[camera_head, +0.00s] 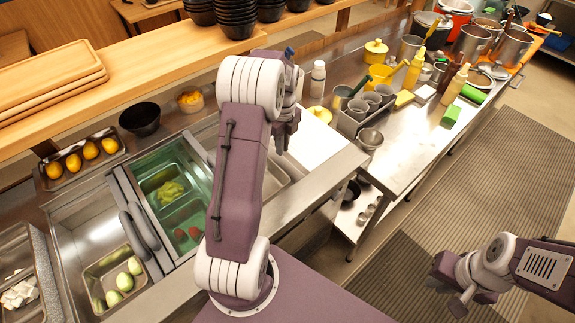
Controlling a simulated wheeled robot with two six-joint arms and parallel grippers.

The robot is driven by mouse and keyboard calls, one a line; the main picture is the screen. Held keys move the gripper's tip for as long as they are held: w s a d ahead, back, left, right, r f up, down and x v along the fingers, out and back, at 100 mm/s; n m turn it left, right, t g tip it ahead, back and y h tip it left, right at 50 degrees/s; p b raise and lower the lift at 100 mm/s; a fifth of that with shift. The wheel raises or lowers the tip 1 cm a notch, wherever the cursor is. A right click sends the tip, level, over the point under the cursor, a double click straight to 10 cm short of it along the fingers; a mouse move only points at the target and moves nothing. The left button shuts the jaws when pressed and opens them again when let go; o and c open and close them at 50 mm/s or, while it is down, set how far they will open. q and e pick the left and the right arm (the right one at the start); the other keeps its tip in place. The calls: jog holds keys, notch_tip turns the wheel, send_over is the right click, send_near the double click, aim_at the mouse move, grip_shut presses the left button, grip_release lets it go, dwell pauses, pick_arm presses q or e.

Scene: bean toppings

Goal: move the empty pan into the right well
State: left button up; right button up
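The right well (277,181) is a metal opening in the counter, largely hidden behind my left arm. A bare metal surface shows inside it, but I cannot tell whether that is a pan. The left well (85,212) has a bare metal area at its back and a pan (97,291) of pale, egg-shaped pieces at its front. I cannot pick out the empty pan with certainty. My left gripper (281,143) hangs above the counter, behind the right well; its fingers are too small and dark to read. My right gripper (449,290) is low over the floor mat, away from the counter.
Between the wells, green-tinted pans (160,178) hold lettuce and tomatoes. A tray (75,172) of yellow fruit and a black bowl (140,119) stand behind. A white board (318,135) lies right of my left gripper. Bottles and containers crowd the right-hand table (418,123).

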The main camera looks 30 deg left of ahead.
pick_arm(q)
jog(key=s+d+n, duration=0.2)
jog(key=d+n, duration=0.1)
jog(key=s+d+r+n, duration=0.1)
jog(key=s+d+n, duration=0.1)
jog(key=d+n, duration=0.2)
jog(key=s+d+n+t, duration=0.1)
jog(key=s+d+n, duration=0.1)
jog(key=d+n, duration=0.1)
jog(key=shift+s+d+r+n, duration=0.15)
jog(key=shift+s+d+n, duration=0.2)
jog(key=shift+d, duration=0.4)
jog(key=s+d+n, duration=0.1)
jog(key=s+n, duration=0.2)
jog(key=s+d+n, duration=0.2)
jog(key=n, duration=0.1)
jog(key=s+d+f+n, duration=0.1)
jog(key=s+d+n, duration=0.1)
jog(key=s+n, duration=0.1)
jog(key=shift+s+d+t, duration=0.2)
jog(key=shift+s+t, duration=0.1)
jog(key=shift+s, duration=0.05)
